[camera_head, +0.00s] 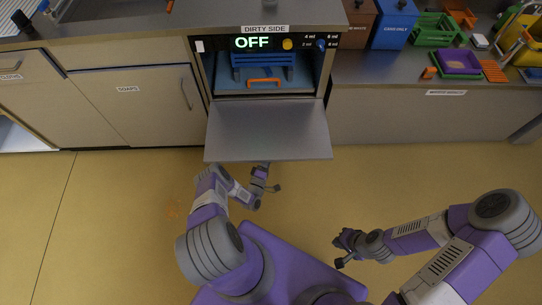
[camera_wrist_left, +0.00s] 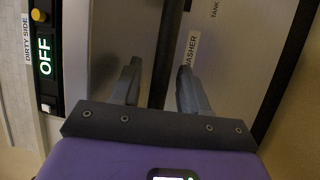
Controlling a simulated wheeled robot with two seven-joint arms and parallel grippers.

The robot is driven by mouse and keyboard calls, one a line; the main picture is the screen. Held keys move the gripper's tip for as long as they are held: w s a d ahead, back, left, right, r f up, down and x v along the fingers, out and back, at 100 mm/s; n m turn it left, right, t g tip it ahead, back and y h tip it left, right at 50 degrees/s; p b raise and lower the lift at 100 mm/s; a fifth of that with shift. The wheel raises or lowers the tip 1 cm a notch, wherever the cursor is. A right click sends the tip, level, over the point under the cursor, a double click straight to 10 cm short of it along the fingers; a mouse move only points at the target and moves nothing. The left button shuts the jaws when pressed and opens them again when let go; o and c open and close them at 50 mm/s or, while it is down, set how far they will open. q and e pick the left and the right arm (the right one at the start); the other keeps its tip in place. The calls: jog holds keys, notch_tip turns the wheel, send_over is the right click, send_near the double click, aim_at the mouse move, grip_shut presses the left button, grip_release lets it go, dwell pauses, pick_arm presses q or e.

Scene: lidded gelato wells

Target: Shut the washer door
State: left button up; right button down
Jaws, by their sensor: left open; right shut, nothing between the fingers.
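The washer (camera_head: 200,75) stands under the counter with its display reading OFF. Its grey door (camera_head: 268,130) is folded down and open, sticking out toward me over the floor. The chamber shows a blue rack (camera_head: 262,62) and an orange handle-shaped piece (camera_head: 265,82). My left gripper (camera_head: 268,180) is just in front of and below the door's front edge, partly hidden. In the left wrist view its open fingers (camera_wrist_left: 160,75) stand either side of a dark bar (camera_wrist_left: 170,50); I cannot tell whether they touch it. My right gripper (camera_head: 341,252) is shut and empty, low over the floor at right.
Cabinets with handles and a SOAPS label (camera_head: 127,89) are left of the washer. The right counter holds a blue bin (camera_head: 393,25), a green crate (camera_head: 437,28) and a purple tray (camera_head: 459,62). The yellow floor (camera_head: 110,200) is clear around my base.

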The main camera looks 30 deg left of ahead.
pick_arm(q)
jog(key=shift+s, duration=0.1)
grip_shut()
